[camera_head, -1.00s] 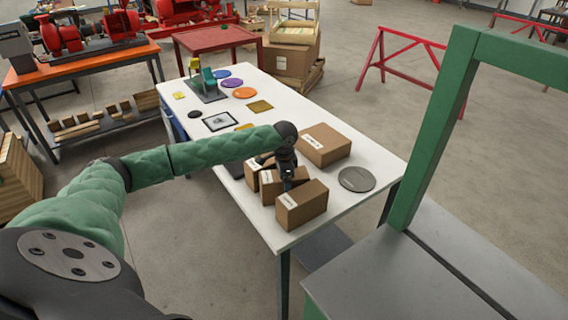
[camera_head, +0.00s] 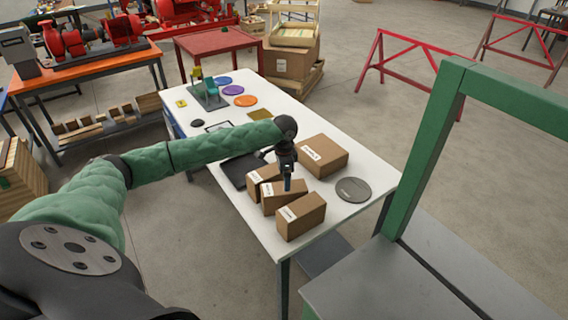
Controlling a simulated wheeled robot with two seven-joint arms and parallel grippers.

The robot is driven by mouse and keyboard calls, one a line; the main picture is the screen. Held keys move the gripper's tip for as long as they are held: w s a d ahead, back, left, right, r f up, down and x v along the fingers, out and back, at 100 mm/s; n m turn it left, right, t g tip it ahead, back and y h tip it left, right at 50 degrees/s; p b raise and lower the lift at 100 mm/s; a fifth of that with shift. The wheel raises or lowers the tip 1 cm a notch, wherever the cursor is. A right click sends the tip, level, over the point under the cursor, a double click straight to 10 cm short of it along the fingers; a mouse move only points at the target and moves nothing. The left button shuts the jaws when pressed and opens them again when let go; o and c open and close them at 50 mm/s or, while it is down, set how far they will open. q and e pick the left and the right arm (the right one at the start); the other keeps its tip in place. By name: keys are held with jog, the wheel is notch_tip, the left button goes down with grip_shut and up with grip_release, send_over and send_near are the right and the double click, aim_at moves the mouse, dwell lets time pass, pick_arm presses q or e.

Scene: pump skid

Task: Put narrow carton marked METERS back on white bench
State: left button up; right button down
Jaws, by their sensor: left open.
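The white bench (camera_head: 338,211) carries a cluster of brown cartons with white labels. A narrow carton (camera_head: 284,199) stands in the middle of the cluster, another (camera_head: 302,218) in front of it and one (camera_head: 256,184) to its left. A larger, wider carton (camera_head: 327,158) stands behind them. The labels are too small to read, so I cannot tell which is marked METERS. My left gripper (camera_head: 287,187) is open, pointing down at the middle carton; whether it touches is unclear. My right gripper is out of view.
A grey disc (camera_head: 353,190) lies right of the cartons, and a dark tray (camera_head: 233,172) lies left of them, partly under my arm. Coloured discs and a small fixture (camera_head: 209,93) sit farther back. A green frame (camera_head: 428,155) rises at the right.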

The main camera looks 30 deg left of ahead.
pick_arm(q)
jog(key=shift+r+p, duration=0.5)
jog(key=shift+r, duration=0.75)
